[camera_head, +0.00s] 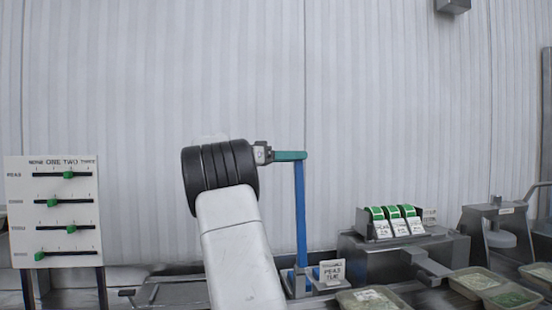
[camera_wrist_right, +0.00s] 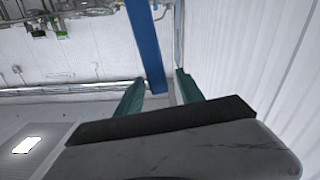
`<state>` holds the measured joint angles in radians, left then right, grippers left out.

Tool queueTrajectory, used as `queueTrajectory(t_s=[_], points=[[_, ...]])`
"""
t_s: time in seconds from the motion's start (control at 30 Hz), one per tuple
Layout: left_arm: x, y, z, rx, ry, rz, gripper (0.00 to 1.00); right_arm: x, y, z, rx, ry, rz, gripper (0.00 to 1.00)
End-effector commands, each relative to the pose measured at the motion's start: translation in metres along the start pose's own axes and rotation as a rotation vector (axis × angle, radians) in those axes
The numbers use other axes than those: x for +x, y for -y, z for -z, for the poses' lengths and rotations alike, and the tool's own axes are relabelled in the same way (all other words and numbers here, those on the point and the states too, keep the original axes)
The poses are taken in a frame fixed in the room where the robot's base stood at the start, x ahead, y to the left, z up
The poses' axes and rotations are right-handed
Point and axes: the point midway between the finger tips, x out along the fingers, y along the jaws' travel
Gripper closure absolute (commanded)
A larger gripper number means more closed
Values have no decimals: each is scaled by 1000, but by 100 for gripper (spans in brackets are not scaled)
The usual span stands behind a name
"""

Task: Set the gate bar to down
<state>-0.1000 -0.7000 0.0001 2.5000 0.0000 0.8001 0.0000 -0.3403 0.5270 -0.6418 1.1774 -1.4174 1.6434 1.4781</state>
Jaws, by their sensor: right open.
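My right gripper (camera_head: 290,155) has teal fingers and is at the top end of the bar, pointing right. In the right wrist view the fingers (camera_wrist_right: 160,90) stand apart on either side of the bar's end. Whether they touch it I cannot tell. My left gripper is not in view.
A white slider board (camera_head: 52,215) with green knobs stands at the left. A small card (camera_head: 331,272) stands by the bar's base. At the right are a grey machine (camera_head: 385,260) with green-topped labels (camera_head: 397,221), a press (camera_head: 495,225) and several trays (camera_head: 478,280). The pale ribbed wall (camera_head: 400,90) is behind.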

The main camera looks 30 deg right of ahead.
Motion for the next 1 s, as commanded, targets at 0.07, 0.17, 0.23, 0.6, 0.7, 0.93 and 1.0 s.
queueTrajectory(t_s=[0.07,0.17,0.23,0.6,0.7,0.93,1.0], points=[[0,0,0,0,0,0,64,14,-1,0,-1,2,-1,55],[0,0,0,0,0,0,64,26,0,-1,-1,2,-1,55],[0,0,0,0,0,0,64,32,0,-1,-2,2,1,55],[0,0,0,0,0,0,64,37,0,-1,-2,2,2,59],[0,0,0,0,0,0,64,37,0,-1,-3,2,2,79],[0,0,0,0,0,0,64,37,0,-1,-3,2,3,100],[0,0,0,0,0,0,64,37,0,-1,-3,2,3,100]])
